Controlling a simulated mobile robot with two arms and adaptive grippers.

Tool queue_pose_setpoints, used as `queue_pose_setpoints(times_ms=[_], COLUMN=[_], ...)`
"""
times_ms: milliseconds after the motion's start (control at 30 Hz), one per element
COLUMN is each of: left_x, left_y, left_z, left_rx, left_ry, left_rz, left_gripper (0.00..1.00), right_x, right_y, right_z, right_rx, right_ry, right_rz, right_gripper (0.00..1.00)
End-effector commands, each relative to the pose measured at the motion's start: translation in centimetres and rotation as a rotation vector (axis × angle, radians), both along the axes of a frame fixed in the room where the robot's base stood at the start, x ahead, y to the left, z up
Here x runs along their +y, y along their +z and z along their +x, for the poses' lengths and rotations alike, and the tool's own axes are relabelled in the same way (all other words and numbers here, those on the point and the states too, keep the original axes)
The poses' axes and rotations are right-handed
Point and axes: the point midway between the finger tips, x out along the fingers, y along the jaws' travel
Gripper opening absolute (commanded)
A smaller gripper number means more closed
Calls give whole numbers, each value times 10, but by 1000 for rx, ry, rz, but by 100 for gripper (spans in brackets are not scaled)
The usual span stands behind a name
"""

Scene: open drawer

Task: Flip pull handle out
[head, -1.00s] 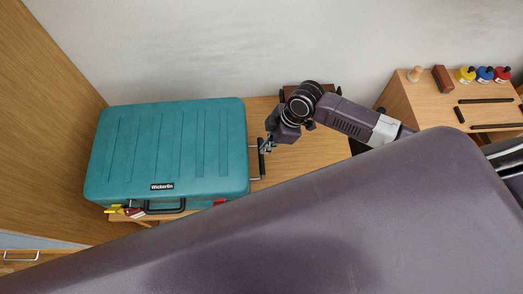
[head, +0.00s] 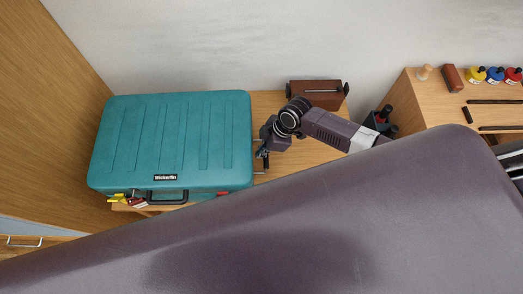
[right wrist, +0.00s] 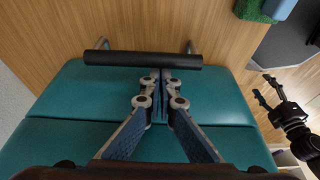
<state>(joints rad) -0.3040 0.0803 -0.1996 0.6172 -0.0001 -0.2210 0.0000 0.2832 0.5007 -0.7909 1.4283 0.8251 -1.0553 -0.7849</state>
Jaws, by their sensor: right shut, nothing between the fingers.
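The teal suitcase (head: 172,140) lies flat on the wooden surface in the head view. Its pull handle is on its right end, mostly hidden by my right gripper (head: 263,153) in that view. In the right wrist view the handle is a black bar (right wrist: 125,58) on two metal rods, standing out from the suitcase (right wrist: 75,90). My right gripper (right wrist: 161,72) is shut and empty, its fingertips at the bar's near edge; I cannot tell whether they touch it. My left gripper (right wrist: 267,89), outside the head view, shows open at the right of the wrist view, apart from the suitcase.
A brown case (head: 315,94) stands behind my right arm. Dark bottles (head: 381,118) stand to its right. A wooden cabinet (head: 432,105) with small coloured bottles is at the right. A wooden panel (head: 60,120) borders the suitcase's left.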

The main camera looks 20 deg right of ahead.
Motion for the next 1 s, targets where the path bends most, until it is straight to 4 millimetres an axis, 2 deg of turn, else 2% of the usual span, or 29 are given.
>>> queue_pose_setpoints(times_ms=[133,233,500,700,833,1000], left_x=[0,0,-1,-1,-1,-1], left_y=[2,5,8,3,1,0], left_z=[2,4,7,7,7,7], left_rx=[-3,-6,-10,-10,-10,-10], left_ry=[1,1,1,1,1,0], left_rz=[-1,0,-1,-1,-1,-2], left_gripper=[57,57,57,57,57,57], right_x=[-10,-27,-93,-133,-150,-160], right_y=[0,0,-1,-2,-2,-1], right_z=[-3,-8,-27,-39,-43,-46], right_rx=[2,4,4,3,2,2], right_ry=[-1,-2,-2,-2,-1,0], right_rz=[-3,-5,-8,-6,-6,-3], right_gripper=[0,0,0,0,0,0])
